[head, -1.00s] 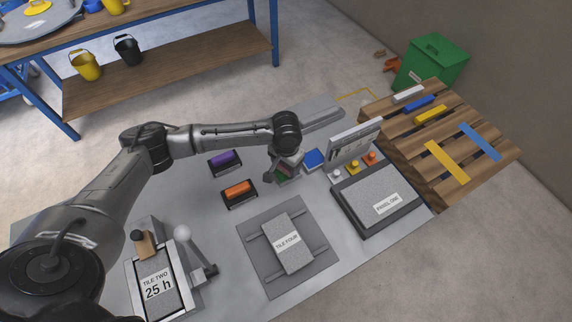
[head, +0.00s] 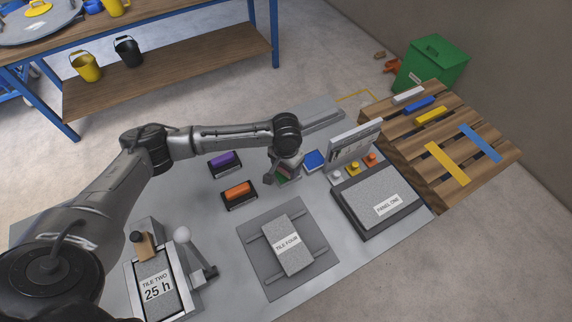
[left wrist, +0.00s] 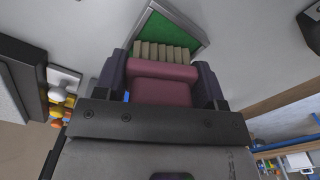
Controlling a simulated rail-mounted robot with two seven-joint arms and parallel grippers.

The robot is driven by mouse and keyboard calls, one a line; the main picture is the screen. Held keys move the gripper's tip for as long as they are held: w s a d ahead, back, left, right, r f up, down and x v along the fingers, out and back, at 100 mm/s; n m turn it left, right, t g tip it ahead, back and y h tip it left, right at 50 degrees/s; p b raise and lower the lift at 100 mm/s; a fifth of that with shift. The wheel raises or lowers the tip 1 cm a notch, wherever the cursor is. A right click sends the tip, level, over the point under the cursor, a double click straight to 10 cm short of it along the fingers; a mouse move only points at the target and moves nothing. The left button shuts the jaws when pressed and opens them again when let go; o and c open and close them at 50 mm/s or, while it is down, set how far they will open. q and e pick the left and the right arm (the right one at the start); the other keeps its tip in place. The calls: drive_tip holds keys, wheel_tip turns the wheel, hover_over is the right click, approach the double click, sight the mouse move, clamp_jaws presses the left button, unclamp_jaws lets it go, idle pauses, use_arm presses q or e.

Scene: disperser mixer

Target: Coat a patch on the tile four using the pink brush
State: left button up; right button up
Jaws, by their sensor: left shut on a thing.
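Tile four (head: 282,258) is a grey speckled slab with a white label, lying on a dark grey mat (head: 258,284) in the head view. My left gripper (left wrist: 162,75) is shut on the pink brush (left wrist: 163,92), between its two dark fingers in the left wrist view. The brush's pale bristles (left wrist: 165,52) point toward a green pad (left wrist: 168,35) in a grey metal frame. I cannot tell whether they touch it. In the head view my left gripper (head: 286,162) is behind tile four, and it mostly hides the brush. My right gripper is out of view.
Orange (head: 237,190) and purple (head: 224,159) brushes sit in dark holders left of my gripper. A blue block (head: 313,159) is close on its right.

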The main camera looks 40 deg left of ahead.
use_arm(q)
drive_tip(key=shift+f, duration=0.45)
idle(0.3)
idle(0.6)
drive_tip(key=shift+p, duration=0.3)
idle(0.4)
drive_tip(key=shift+f, duration=0.1)
idle(0.8)
drive_tip(key=shift+p, duration=0.4)
idle(0.3)
drive_tip(key=shift+f, duration=0.1)
idle(0.6)
wheel_tip(320, 180, up, 4)
drive_tip(key=p, duration=0.5)
wheel_tip(320, 180, up, 3)
drive_tip(key=p, duration=0.5)
drive_tip(key=shift+r, duration=0.2)
